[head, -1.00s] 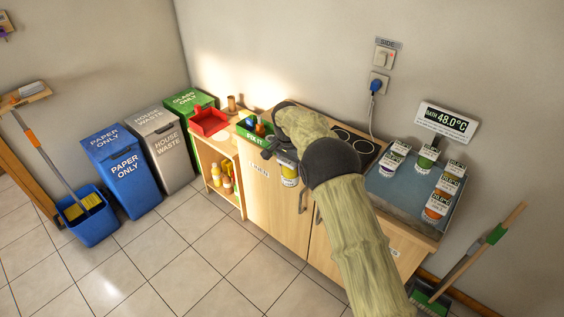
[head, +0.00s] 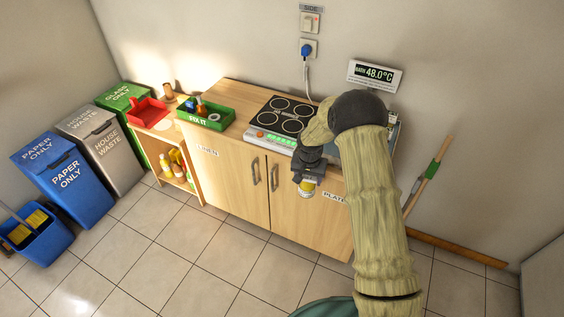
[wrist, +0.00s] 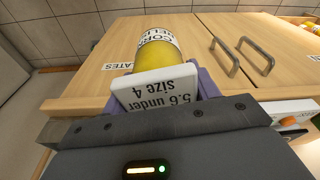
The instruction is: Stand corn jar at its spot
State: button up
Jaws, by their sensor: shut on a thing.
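The corn jar (wrist: 163,50) is yellow with a white label reading "CORN". A white card (wrist: 160,90) reading "5.6 under size 4" shows at its near end. My gripper (wrist: 163,82), with purple fingers on both sides, is shut on the corn jar. In the head view my gripper (head: 309,172) holds the jar (head: 306,188) in front of the cabinet's right door, above the floor. The blue-grey bath (head: 393,130) at the counter's right end is mostly hidden behind my arm, with its jars.
The wooden cabinet (head: 226,160) carries a hob (head: 284,116) and a green FIX IT tray (head: 207,116). A temperature display (head: 375,75) reads 48.0°C. A broom (head: 430,170) leans at the right. Bins (head: 62,178) stand at left. The tiled floor in front is clear.

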jog(key=s+d+f+n, duration=0.1)
jog(key=s+d+f, duration=0.1)
jog(key=s+d, duration=0.3)
jog(key=s+d+f+n, duration=0.1)
jog(key=s+d+f, duration=0.2)
jog(key=s, duration=0.6)
jog(key=shift+d, duration=1)
